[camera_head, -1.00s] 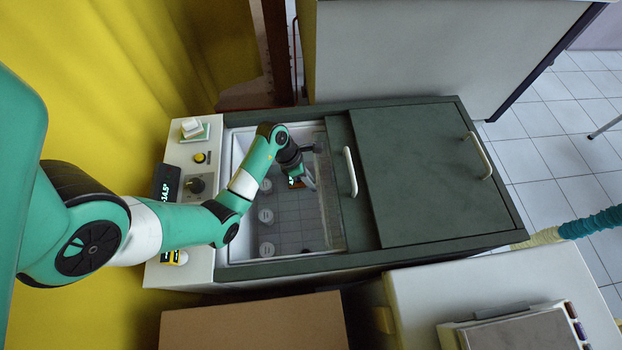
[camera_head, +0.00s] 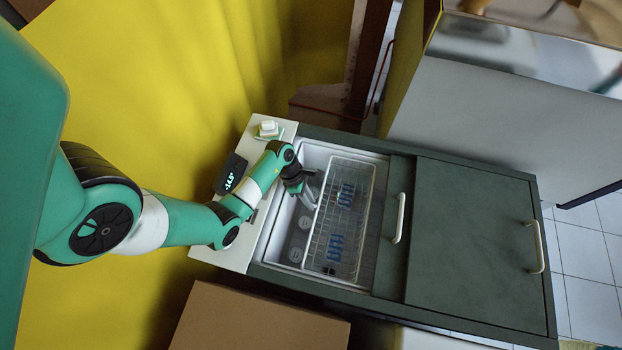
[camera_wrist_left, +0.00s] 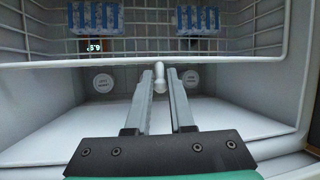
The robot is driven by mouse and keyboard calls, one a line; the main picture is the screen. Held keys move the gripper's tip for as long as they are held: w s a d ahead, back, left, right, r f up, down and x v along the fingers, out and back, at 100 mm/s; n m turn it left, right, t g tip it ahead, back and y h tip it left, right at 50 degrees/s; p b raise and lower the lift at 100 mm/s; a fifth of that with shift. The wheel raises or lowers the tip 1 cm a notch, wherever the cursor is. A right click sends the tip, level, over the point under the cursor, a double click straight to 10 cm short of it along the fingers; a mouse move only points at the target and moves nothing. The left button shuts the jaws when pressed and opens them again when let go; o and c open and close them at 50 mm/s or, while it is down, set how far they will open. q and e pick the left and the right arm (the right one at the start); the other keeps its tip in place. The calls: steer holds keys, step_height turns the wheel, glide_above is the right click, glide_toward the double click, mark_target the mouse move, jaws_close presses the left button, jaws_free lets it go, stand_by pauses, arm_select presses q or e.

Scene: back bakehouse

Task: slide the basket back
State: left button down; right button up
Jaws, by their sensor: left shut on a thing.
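The white wire basket (camera_head: 352,222) sits inside the open left part of a chest freezer (camera_head: 470,335), beside the lid edge. Blue-and-white packs (camera_head: 345,195) lie in it. In the wrist view the basket's front rim (camera_wrist_left: 60,63) crosses the top of the picture. My left gripper (camera_head: 312,188) reaches down into the freezer at the basket's near side. In the wrist view its fingers (camera_wrist_left: 160,78) are shut on a pale rounded handle at the basket's rim. The handle's far part is hidden. My right gripper is not in view.
The dark lid (camera_head: 475,235) covers the freezer's right part, with a white handle (camera_head: 398,218) near its left edge. Pale round tubs (camera_head: 304,222) stand low beside the basket. A control panel (camera_head: 220,255) lies left of the opening. A cardboard box (camera_head: 255,325) stands close below.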

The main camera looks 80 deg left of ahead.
arm_select(q)
steer(key=shift+r, duration=0.1)
steer(key=c, duration=0.9)
jaws_free()
steer(key=shift+p+v, duration=1.3)
steer(key=shift+v, duration=4.45)
